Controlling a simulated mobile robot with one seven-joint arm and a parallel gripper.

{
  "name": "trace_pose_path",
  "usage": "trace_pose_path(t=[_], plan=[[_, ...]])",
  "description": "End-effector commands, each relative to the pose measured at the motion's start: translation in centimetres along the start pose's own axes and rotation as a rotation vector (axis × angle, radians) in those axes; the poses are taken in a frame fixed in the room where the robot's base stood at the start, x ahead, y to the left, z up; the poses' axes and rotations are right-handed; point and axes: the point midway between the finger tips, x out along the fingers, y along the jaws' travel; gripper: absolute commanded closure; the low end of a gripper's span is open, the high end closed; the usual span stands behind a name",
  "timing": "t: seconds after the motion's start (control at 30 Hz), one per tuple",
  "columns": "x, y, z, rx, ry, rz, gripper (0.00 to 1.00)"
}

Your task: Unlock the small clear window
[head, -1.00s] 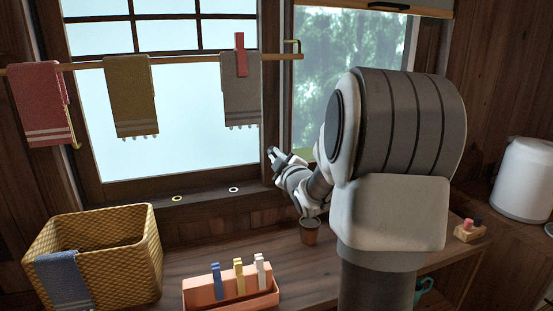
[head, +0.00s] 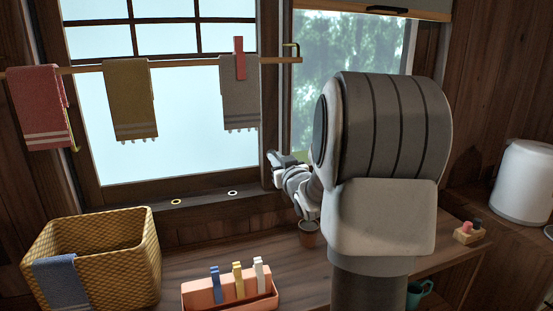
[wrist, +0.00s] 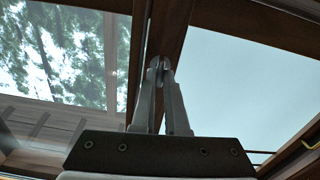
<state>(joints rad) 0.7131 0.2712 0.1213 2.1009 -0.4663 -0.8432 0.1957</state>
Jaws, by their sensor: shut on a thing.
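The small clear window (head: 345,55), with trees behind its glass, is at the right of the head view, partly hidden by my arm. It shows at the left in the wrist view (wrist: 60,50). My gripper (wrist: 159,65) is at the dark wooden post (wrist: 172,35) between this window and the large pale window (wrist: 240,80). Its fingers are shut on a small latch on that post. The latch is mostly hidden by the fingertips, so I cannot tell which way it is turned. In the head view my gripper (head: 273,158) is low beside the post.
A rail (head: 190,63) with hanging towels crosses the large window. Two rings lie on the sill (head: 205,200). A white canister (head: 522,180) stands right.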

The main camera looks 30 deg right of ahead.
Motion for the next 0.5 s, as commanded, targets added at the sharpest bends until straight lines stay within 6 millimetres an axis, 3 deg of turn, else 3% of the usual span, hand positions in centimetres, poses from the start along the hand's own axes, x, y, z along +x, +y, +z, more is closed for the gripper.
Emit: trace_pose_path(t=[0.5], plan=[[0.07,0.03,-0.22,0.109,0.006,-0.001,1.0]])
